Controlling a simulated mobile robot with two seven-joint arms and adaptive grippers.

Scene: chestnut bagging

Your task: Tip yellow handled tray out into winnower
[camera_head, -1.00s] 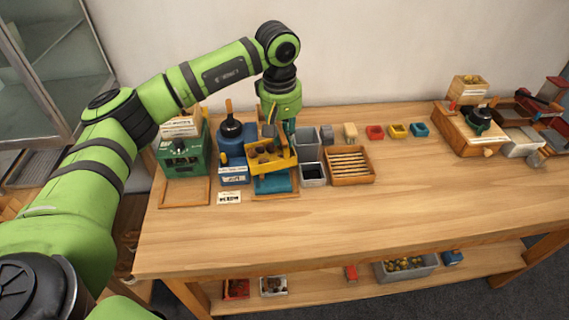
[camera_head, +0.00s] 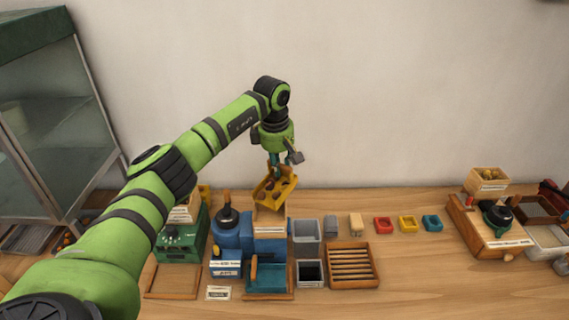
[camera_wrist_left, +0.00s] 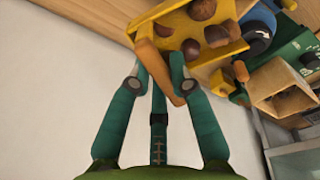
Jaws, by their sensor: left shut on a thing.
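The yellow handled tray (camera_head: 268,199) hangs tilted from my left gripper (camera_head: 276,168), with several brown chestnuts still in it. In the left wrist view the tray (camera_wrist_left: 180,22) is at the top, and my left gripper's fingers (camera_wrist_left: 162,88) are shut on its orange-brown handle (camera_wrist_left: 157,66). The tray is above the blue machine with a pale wooden hopper (camera_head: 269,226), which looks like the winnower. My right gripper is in no view.
A green machine (camera_head: 180,240) stands left of the blue one. Grey bins (camera_head: 306,231) and a slatted wooden tray (camera_head: 352,266) are to the right. Small red, yellow and blue dishes (camera_head: 408,223) lie further right. The bare wall is behind.

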